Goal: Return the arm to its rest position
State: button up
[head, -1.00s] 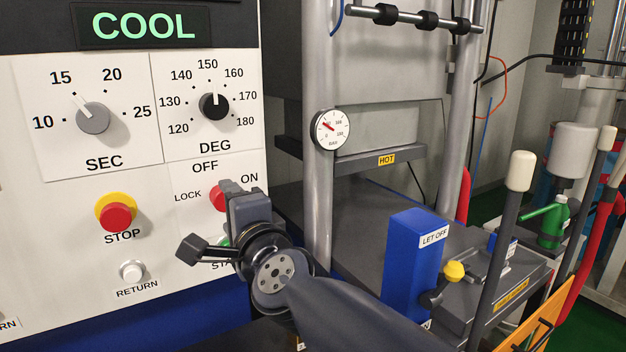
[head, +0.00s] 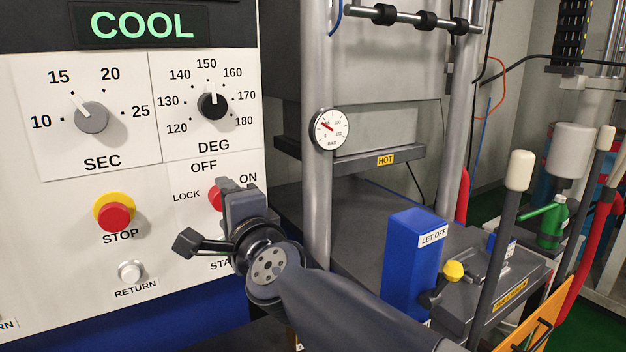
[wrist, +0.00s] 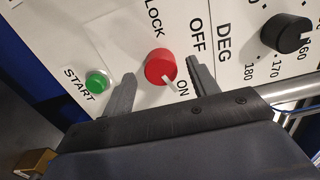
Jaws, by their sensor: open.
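My gripper (wrist: 160,70) is open in front of the control panel. In the wrist view its two fingers stand apart on either side of the red rotary knob (wrist: 160,66), with nothing visibly held. The knob's white mark points towards ON. In the head view my gripper (head: 243,205) and wrist cover the panel's lower right part and hide most of the red knob (head: 215,198). The gap between fingers and panel is hard to judge. The green START button (wrist: 97,81) shows left of the fingers in the wrist view.
The panel has a red STOP button (head: 117,217), a white RETURN button (head: 131,271) and SEC (head: 91,116) and DEG (head: 213,105) dials. The display (head: 143,25) reads COOL. Right of my arm are a metal column (head: 317,200) and a blue LET OFF block (head: 412,262).

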jog(key=p+v, duration=0.3)
jog(key=v, duration=0.6)
jog(key=w+a+n, duration=0.2)
jog(key=w+n, duration=0.2)
jog(key=n, duration=0.5)
jog(key=w+a+n+p, duration=0.1)
jog(key=w+a+n, duration=0.2)
jog(key=n, duration=0.6)
jog(key=shift+w+a, duration=0.25)
jog(key=shift+w, duration=0.8)
jog(key=shift+f, duration=0.2)
